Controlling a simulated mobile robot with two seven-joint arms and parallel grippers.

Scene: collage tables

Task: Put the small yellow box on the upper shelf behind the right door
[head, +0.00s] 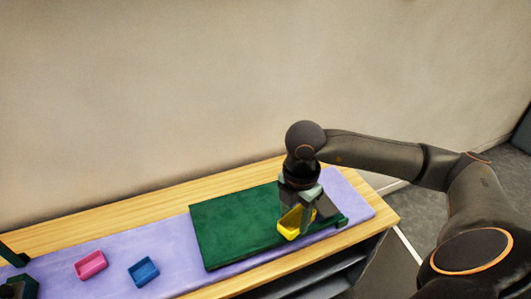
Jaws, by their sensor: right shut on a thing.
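The small yellow box (290,232) is an open-topped tray shape, held slightly tilted over the front right part of a flat green panel (235,228). My right gripper (299,212) is shut on it from above, and its fingers hide part of the box. A small green piece (342,221) sticks up at the panel's right end.
A pink box (91,265) and a blue box (143,271) lie on the purple mat (180,245) left of the panel. A green piece (12,254) stands at the left edge. The wooden table (130,210) has a bare strip along the wall.

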